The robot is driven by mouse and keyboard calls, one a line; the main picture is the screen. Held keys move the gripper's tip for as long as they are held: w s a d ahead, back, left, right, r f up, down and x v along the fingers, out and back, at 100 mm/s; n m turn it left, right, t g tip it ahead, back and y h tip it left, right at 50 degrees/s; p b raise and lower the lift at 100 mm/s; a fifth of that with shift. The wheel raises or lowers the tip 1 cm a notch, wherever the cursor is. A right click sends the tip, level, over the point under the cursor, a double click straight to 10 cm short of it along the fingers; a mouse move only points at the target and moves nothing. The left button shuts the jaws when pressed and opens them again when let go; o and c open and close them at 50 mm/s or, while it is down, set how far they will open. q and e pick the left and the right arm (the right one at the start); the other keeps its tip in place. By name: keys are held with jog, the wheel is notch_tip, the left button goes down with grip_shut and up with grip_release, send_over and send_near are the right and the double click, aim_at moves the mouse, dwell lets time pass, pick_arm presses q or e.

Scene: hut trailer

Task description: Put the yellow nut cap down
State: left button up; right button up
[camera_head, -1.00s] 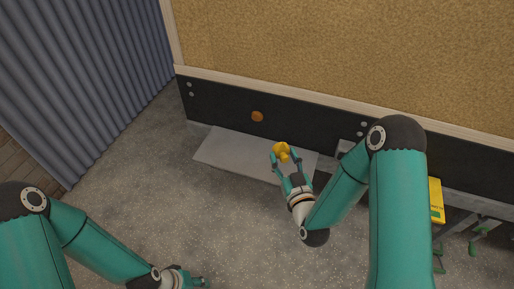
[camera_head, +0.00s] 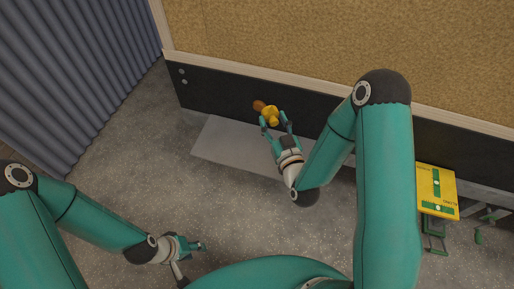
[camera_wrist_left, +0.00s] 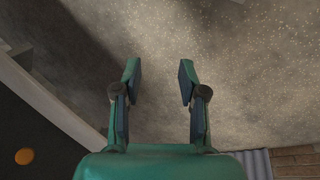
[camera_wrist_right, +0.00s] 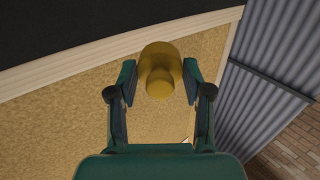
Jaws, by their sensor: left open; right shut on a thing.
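The yellow nut cap (camera_head: 270,115) is held between the fingertips of my right gripper (camera_head: 276,122), in front of the black lower panel. In the right wrist view the yellow nut cap (camera_wrist_right: 160,78) sits between both fingers of my right gripper (camera_wrist_right: 160,90). In the head view it appears right beside the orange round spot (camera_head: 258,105) on the panel; whether they touch cannot be told. My left gripper (camera_head: 201,246) is open and empty above the bare floor, low in the head view. It also shows open in the left wrist view (camera_wrist_left: 158,80).
A grey flat plate (camera_head: 225,145) lies on the floor along the panel (camera_head: 205,90). A yellow-and-green box (camera_head: 437,190) stands at the right near green-legged items (camera_head: 432,236). A corrugated grey wall (camera_head: 75,80) is at the left. The speckled floor in the middle is clear.

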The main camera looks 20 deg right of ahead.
aim_at(257, 160)
jog(key=shift+s+d, duration=0.15)
jog(key=shift+d, duration=0.1)
pick_arm(q)
jog(key=shift+o, duration=1.3)
pick_arm(e)
jog(key=shift+d, duration=0.1)
pick_arm(q)
jog(key=shift+o, duration=1.2)
jog(key=shift+f+b, duration=0.45)
pick_arm(e)
jog(key=shift+f, duration=0.2)
jog(key=w+a+f+n+y+b, duration=0.1)
jog(key=w+a+n+y+b, duration=0.3)
jog(key=b, duration=1.1)
jog(key=f+b, duration=0.1)
jog(key=f, duration=0.5)
jog(key=s+f+m+b, duration=0.1)
jog(key=f, duration=0.6)
jog(key=f+m+h, duration=0.1)
jog(key=f, duration=0.5)
jog(key=shift+s+a+f+b, duration=0.15)
jog(key=shift+a+f+b, duration=0.2)
jog(key=shift+f+b, duration=0.05)
pick_arm(q)
notch_tip(257, 160, down, 18)
jog(key=shift+r, duration=0.15)
